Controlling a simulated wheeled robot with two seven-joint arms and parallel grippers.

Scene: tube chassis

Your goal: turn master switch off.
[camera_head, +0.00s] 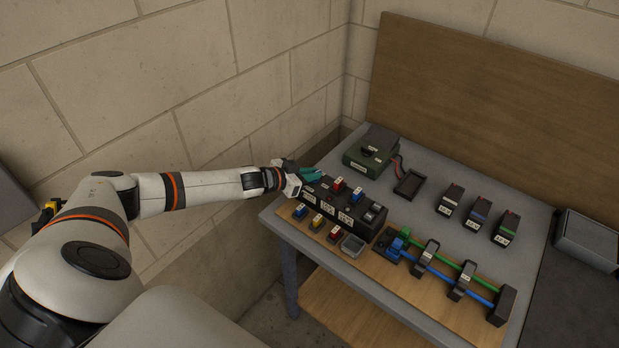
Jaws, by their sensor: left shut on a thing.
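A black switch panel (341,212) with white labels stands at the near left of the grey table. A red-topped switch (338,185) and a blue-topped switch (356,194) rise from it. My left gripper (309,174), with teal fingertips, reaches in from the left and is shut at the panel's far left end. The master switch appears to be there between the fingers, mostly hidden by the gripper. Its exact position cannot be made out. My right gripper is out of view.
A green box (371,149) with a black handle is wired to a black tray (409,184) behind the panel. Labelled black blocks (478,214) stand to the right. Small coloured blocks, a grey dish (352,245) and green and blue tubes (455,285) lie in front.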

